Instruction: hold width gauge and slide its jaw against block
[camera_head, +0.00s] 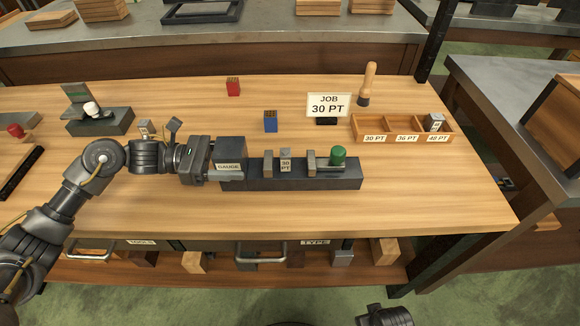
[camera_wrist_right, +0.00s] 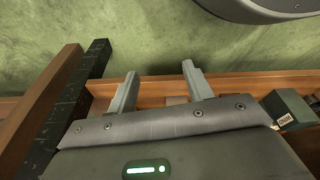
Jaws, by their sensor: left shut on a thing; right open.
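The width gauge (camera_head: 345,181) is a long dark bar lying on the wooden bench, with two upright grey jaws and a green knob (camera_head: 338,154) at its right. The sliding jaw (camera_head: 309,163) stands left of the knob. A small block labelled 30 PT (camera_head: 286,166) stands between the jaws, with visible gaps on both sides. My left gripper (camera_head: 230,160) is shut on the gauge's left end, by the GAUGE label; its fingertips are not clearly visible. My right gripper (camera_wrist_right: 160,85) is open and empty in the right wrist view, above the floor and the bench's lower shelf.
A JOB 30 PT sign (camera_head: 328,106) stands behind the gauge. A wooden tray (camera_head: 388,136) with labelled compartments holds a block at the 48 PT side. The front bench strip is clear.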

